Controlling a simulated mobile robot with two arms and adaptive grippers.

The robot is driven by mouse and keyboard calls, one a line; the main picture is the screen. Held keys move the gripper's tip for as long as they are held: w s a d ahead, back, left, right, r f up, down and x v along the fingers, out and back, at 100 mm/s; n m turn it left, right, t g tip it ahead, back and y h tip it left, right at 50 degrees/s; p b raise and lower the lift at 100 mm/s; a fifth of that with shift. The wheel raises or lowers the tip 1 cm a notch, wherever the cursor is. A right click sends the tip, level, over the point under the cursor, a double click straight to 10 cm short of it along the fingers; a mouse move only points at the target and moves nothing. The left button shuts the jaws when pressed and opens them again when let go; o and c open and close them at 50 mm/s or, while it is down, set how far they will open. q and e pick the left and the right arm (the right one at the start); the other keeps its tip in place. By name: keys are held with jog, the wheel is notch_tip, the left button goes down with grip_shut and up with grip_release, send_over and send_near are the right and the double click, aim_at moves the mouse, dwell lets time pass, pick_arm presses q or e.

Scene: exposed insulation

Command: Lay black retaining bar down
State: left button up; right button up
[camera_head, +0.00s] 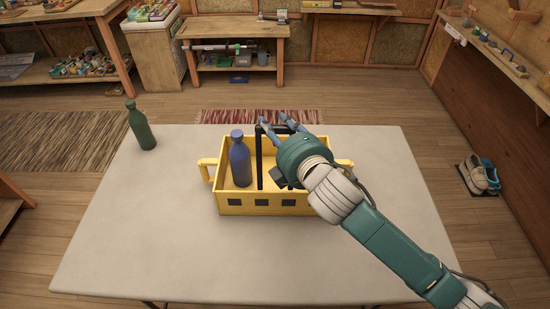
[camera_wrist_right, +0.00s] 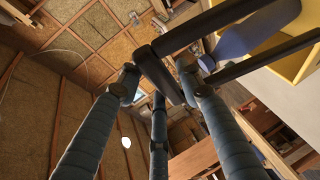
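The black retaining bar (camera_head: 259,158) stands upright as a frame over the yellow crate (camera_head: 262,204), its top above the rim. A blue bottle (camera_head: 240,164) stands inside the crate, left of the bar's near upright. My right gripper (camera_head: 279,120) is above the crate's right half, with its fingertips close to the top of the bar. In the right wrist view the bar (camera_wrist_right: 164,74) crosses near the tips of the spread fingers (camera_wrist_right: 157,80); I see no clear grip on it. The arm hides the crate's right part. My left gripper is not in view.
A green bottle (camera_head: 141,126) stands near the far left edge of the pale table (camera_head: 130,230). The table is clear left of and in front of the crate. A wooden bench (camera_head: 235,31) and shelves stand beyond it, and shoes (camera_head: 481,176) are on the right.

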jog(key=shift+c, duration=0.2)
jog(key=c, duration=0.8)
jog(key=shift+o, duration=0.2)
jog(key=shift+w+r+p, duration=0.1)
jog(key=shift+w+p, duration=0.15)
jog(key=shift+p, duration=0.45)
jog(key=shift+w+f+g+p, duration=0.2)
jog(key=shift+w+g+p, duration=0.3)
jog(key=shift+p, duration=0.5)
jog(key=shift+w+f, duration=0.2)
